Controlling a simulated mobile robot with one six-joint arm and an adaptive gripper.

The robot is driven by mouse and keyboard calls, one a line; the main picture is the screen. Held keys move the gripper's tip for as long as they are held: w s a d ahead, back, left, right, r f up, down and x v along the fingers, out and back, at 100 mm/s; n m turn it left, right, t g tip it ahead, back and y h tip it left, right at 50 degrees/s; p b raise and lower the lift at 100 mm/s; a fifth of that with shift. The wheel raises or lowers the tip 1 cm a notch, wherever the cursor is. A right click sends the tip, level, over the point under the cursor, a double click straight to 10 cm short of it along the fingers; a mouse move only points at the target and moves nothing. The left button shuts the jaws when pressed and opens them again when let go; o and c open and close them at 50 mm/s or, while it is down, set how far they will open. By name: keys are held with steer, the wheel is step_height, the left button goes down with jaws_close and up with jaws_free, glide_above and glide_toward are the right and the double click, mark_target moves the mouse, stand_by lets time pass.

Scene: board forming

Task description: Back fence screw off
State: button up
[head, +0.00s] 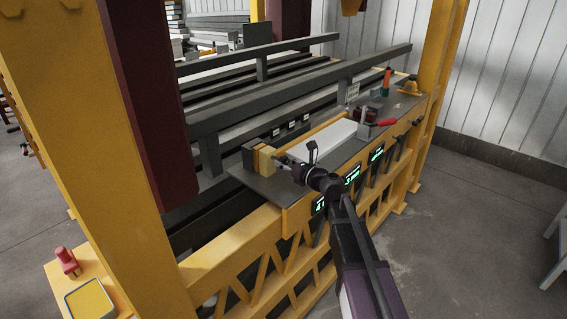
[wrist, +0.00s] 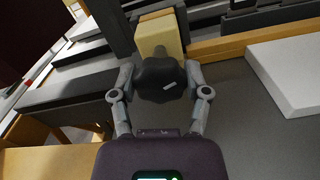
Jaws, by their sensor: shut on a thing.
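The screw's dark lobed knob (wrist: 158,90) sits at the front of a pale yellow block (wrist: 158,36) in the wrist view. My gripper (wrist: 160,84) has one finger on each side of the knob and is shut on it. In the head view my gripper (head: 283,160) reaches the yellow block (head: 264,158) at the near left end of the bench, and hides the knob there. A yellow-orange rail (wrist: 250,44) runs right from beside the block. I cannot tell whether the screw has turned.
A white board (wrist: 296,72) lies on the grey bench top (head: 258,182), right of my gripper. A red-handled clamp (head: 384,124) and an orange-topped item (head: 387,76) stand farther along. Green-lit displays (head: 352,174) line the front. Long dark beams (head: 300,88) cross behind.

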steer(key=shift+m, duration=0.9)
steer(key=o, duration=1.2)
steer(key=shift+c, duration=0.2)
steer(key=v, duration=1.2)
